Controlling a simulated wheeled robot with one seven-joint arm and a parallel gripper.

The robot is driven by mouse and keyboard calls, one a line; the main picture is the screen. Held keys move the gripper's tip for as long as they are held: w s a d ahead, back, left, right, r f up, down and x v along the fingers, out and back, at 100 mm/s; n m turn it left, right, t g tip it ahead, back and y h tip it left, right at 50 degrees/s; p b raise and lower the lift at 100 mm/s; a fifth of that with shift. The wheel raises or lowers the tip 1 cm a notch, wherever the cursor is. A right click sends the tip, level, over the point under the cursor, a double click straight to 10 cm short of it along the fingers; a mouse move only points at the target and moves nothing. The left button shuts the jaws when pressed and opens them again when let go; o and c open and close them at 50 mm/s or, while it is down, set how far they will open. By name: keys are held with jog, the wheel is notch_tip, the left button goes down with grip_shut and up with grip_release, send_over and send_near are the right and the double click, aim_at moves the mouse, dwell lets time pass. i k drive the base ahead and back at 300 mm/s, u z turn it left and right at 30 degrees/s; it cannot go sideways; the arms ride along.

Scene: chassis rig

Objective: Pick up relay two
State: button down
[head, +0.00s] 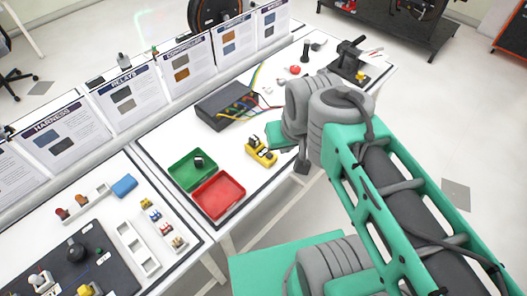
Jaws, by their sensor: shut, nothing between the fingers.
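I cannot tell for certain which part is relay two, as no label on a part is readable. A yellow holder (260,152) with small black and white parts on it stands on the white bench, left of my wrist. A small black and white part (198,160) lies in the green bin (183,173). My gripper (302,167) is mostly hidden by my own wrist; its small dark end shows near the bench's front edge, right of the yellow holder and apart from it. It looks shut and empty.
A red bin (217,197) sits beside the green one. A dark box with coloured wires (228,104) stands behind the yellow holder. Signboards, one reading RELAYS (125,97), line the back. A black stand (348,62) is at the far right. White bench surface is clear around the holder.

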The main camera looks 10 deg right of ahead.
aim_at(254, 141)
jog(key=u, duration=2.95)
jog(key=k, duration=0.75)
jog(key=z, duration=1.3)
jog(key=i, duration=0.5)
